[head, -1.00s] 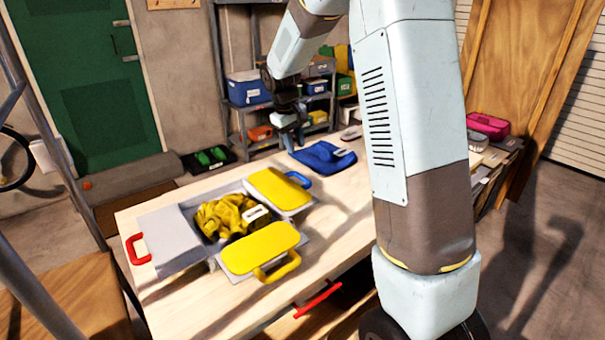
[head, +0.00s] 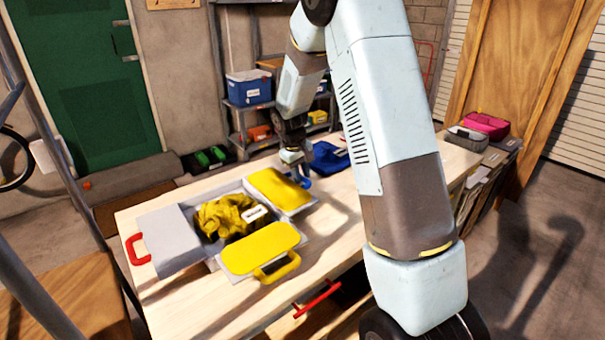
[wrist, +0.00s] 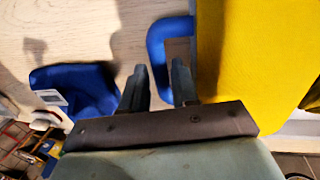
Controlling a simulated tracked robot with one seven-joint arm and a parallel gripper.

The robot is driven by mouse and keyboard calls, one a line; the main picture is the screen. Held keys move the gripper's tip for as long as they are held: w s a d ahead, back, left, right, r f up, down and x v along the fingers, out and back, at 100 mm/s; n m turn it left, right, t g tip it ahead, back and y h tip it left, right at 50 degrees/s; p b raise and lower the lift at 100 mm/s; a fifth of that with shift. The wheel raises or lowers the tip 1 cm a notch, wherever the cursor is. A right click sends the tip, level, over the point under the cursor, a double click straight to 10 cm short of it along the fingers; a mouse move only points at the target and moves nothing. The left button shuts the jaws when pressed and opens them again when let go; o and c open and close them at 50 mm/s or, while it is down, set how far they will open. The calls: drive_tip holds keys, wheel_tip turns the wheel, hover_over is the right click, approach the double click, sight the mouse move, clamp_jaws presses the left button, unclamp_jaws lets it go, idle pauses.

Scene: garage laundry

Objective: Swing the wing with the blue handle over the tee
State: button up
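The folding board has a grey wing with a red handle (head: 134,250), a yellow wing with a yellow handle (head: 277,269), and a yellow wing (head: 275,189) with a blue handle (head: 305,183). All three wings lie folded outward. The crumpled yellow tee (head: 225,216) with a white label lies in the middle. My gripper (head: 299,172) is beside the blue handle, partly hiding it. In the wrist view, my gripper (wrist: 158,75) is open and its fingers point toward the blue handle (wrist: 155,45), beside the yellow wing (wrist: 230,60). I cannot tell whether they touch it.
A folded blue garment (head: 328,158) with a white label lies on the table just beyond my gripper; it also shows in the wrist view (wrist: 85,90). A shelf with boxes (head: 249,88) stands behind.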

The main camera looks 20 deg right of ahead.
clamp_jaws()
idle(0.5)
drive_tip(key=shift+r, duration=0.15)
